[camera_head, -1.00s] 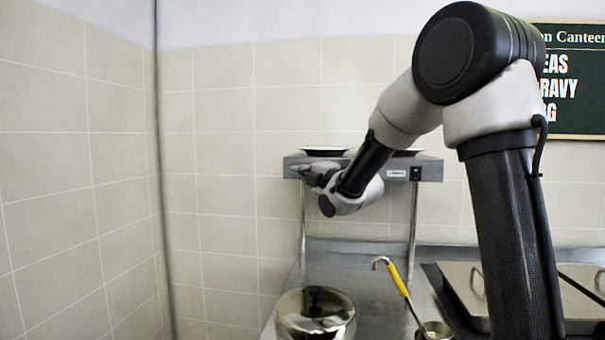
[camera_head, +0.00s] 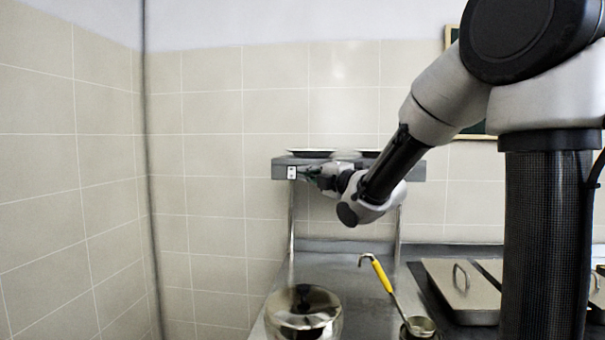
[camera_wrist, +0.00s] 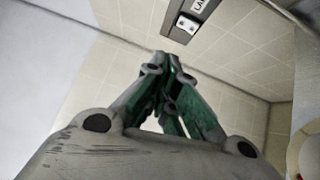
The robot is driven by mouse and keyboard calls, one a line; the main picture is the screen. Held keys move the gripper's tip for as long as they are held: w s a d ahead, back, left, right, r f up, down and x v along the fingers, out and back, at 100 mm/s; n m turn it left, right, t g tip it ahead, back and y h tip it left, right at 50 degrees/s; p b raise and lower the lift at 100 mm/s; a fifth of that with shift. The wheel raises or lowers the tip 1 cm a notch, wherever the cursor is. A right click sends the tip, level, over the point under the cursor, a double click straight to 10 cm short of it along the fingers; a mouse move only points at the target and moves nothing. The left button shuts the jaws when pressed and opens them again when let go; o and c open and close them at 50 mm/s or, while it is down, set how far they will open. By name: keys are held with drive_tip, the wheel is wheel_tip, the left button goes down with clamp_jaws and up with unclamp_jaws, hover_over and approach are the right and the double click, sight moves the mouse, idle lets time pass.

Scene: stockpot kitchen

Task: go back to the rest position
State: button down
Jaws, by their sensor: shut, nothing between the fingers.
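My gripper (camera_head: 305,173) is at the left end of the overhead shelf unit in the head view, in front of its face. In the wrist view my gripper (camera_wrist: 165,62) has its green-lined fingers drawn together at the tips, with nothing between them. The shelf unit (camera_head: 410,171) has a small white switch plate (camera_head: 292,172) close beside the fingertips in the head view. The plate also shows in the wrist view (camera_wrist: 186,24), beyond the fingertips. I cannot tell whether the fingers touch the shelf.
A shiny lidded pot (camera_head: 303,318) stands on the steel counter (camera_head: 340,262) below. A yellow-handled ladle (camera_head: 382,276) leans from a small container to its right. Lidded pans (camera_head: 460,290) lie farther right. A tiled wall (camera_head: 60,180) stands at left, with a thin dark vertical pole (camera_head: 150,200) before it.

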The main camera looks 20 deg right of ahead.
idle(0.3)
drive_tip(key=s+d+f+m+g+h, duration=0.35)
drive_tip(key=s+d+f+m, duration=0.2)
drive_tip(key=s+m, duration=0.2)
drive_tip(key=s+d+f+m+g+h, duration=0.35)
drive_tip(key=s+d+m, duration=0.3)
drive_tip(key=s, duration=0.25)
drive_tip(key=s+f+m+g, duration=0.3)
drive_tip(key=s+m, duration=0.1)
drive_tip(key=s, duration=0.5)
drive_tip(key=s+f+m+g, duration=0.3)
drive_tip(key=s+f+m, duration=0.1)
drive_tip(key=s, duration=0.6)
drive_tip(key=shift+s+f+m, duration=0.3)
drive_tip(key=shift+m, duration=0.4)
drive_tip(key=shift+d, duration=0.1)
